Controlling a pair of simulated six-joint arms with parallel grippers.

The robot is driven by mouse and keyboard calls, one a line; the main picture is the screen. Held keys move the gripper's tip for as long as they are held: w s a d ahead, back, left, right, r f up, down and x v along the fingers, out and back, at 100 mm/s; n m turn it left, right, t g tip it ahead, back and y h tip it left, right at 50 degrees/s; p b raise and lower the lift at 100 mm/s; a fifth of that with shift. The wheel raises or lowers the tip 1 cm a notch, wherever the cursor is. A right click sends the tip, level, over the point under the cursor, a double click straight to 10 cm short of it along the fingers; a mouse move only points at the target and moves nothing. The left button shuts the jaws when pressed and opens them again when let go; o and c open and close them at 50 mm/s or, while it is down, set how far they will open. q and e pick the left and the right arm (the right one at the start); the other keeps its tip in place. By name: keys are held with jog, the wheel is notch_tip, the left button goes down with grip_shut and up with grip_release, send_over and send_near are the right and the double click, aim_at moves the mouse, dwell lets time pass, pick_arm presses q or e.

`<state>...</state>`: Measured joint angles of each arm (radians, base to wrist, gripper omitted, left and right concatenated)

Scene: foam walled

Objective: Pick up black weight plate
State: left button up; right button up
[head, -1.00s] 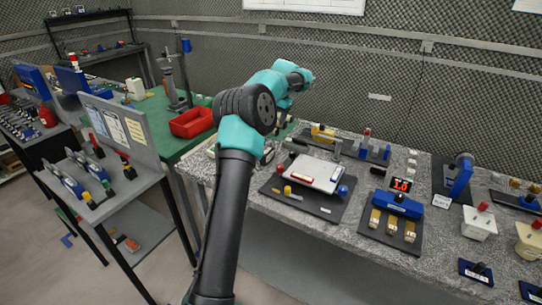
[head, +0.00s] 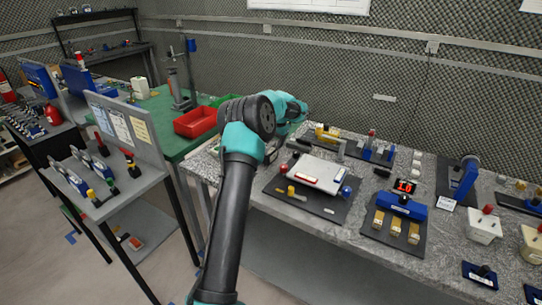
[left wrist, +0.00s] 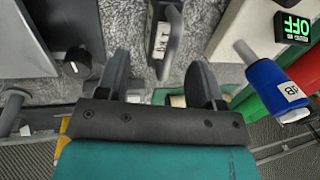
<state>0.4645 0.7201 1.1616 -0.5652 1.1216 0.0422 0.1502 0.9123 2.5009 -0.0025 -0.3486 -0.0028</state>
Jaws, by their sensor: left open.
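In the left wrist view a dark plate-like piece with a white label (left wrist: 163,32) stands edge-on ahead of my left gripper (left wrist: 161,62); it looks like the black weight plate, and its label seems to read 1 KG. The two dark fingers are apart, one on each side of its line, with nothing held between them. The plate lies beyond the fingertips. In the head view my left arm reaches over the back left of the speckled bench (head: 330,222); its wrist hides the fingers and the plate. My right gripper is in neither view.
The left wrist view shows a black knob (left wrist: 77,62) at left and a blue-sleeved cylinder (left wrist: 272,82) at right, near a green OFF display (left wrist: 293,28). In the head view a red tray (head: 195,122) is left of my arm and a white-topped board (head: 322,172) is right.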

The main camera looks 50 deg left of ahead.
aim_at(271, 151)
pick_arm(q)
jog(key=shift+f, duration=0.1)
jog(key=shift+s+a+f, duration=0.1)
jog(key=shift+a+f, duration=0.1)
jog(key=shift+f, duration=0.6)
jog(key=shift+a+f, duration=0.25)
jog(key=shift+f, duration=0.6)
jog(key=shift+s+a+f, duration=0.1)
jog(key=shift+a+f, duration=0.1)
jog(key=shift+f, duration=0.6)
jog(key=shift+c, duration=0.3)
grip_shut()
jog(key=shift+r, duration=0.1)
